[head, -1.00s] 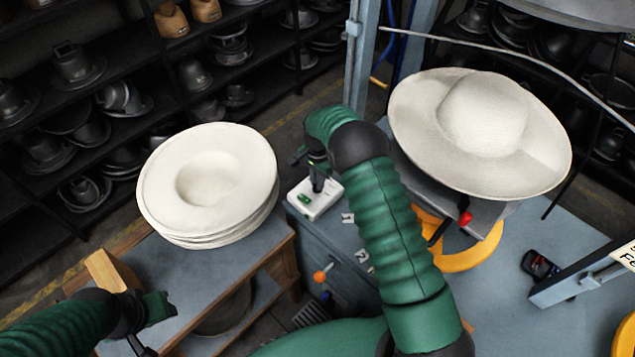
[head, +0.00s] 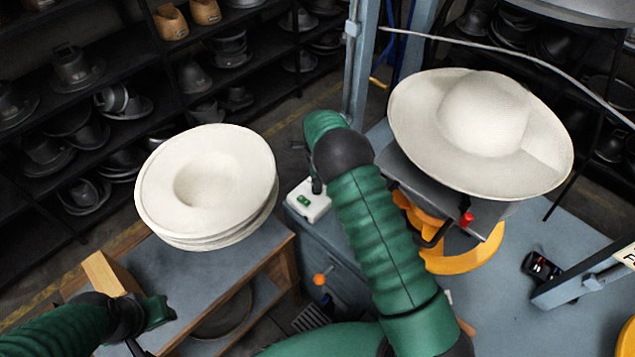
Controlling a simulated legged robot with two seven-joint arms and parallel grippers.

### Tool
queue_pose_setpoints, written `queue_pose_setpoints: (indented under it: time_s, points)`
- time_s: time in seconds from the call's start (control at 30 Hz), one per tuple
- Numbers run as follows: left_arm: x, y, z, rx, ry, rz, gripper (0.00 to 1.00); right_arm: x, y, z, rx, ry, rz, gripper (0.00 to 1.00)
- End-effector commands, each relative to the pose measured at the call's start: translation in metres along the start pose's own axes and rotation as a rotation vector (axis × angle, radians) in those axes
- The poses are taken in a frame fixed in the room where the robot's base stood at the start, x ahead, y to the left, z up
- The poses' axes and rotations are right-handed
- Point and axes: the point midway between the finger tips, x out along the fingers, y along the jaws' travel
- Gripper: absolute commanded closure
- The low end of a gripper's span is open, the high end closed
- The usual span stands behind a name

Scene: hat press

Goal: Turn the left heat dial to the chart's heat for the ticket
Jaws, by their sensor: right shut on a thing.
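A small white control box (head: 306,203) with a green display stands on the blue-grey cabinet at centre. My right arm reaches over to it. The right gripper (head: 316,186) is a dark shape at the box's top right, mostly hidden behind my own wrist and forearm. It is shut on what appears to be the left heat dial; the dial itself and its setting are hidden. My left gripper (head: 158,312) is low at the left, above the wooden bench and away from the box. Its finger gap does not show clearly. No chart or ticket is readable.
A stack of white hat bodies (head: 205,185) sits on the bench at left. A wide white hat (head: 485,125) rests on the press at right, above a yellow ring (head: 465,258). An orange knob (head: 320,279) juts from the cabinet front. Shelves of dark blocks (head: 75,65) stand behind.

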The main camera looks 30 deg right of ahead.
Motion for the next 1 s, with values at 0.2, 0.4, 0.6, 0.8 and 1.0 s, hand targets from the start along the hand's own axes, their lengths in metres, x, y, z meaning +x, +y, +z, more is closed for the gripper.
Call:
queue_pose_setpoints:
  time_s: [0.2,0.4,0.6,0.8,1.0]
  points:
    - [0.0002,0.0,0.0,0.0,0.0,0.0,0.64,-0.0004,-0.0011,0.0023,0.029,-0.004,-0.003,1.0]
    - [0.0002,0.0,0.0001,0.0,0.0,0.0,0.64,-0.0005,-0.0013,0.0024,0.031,-0.004,-0.004,1.0]
    - [0.0002,0.0,0.0,0.0,0.0,0.0,0.64,-0.0006,-0.0015,0.0025,0.03,-0.004,-0.005,0.84]
    - [0.0002,0.0,0.0,0.0,0.0,0.0,0.64,-0.0005,-0.0008,0.0013,0.031,-0.003,-0.003,0.67]
    - [0.0002,0.0,0.0,0.0,0.0,0.0,0.64,-0.0009,-0.0002,0.0005,0.031,-0.002,-0.002,0.67]
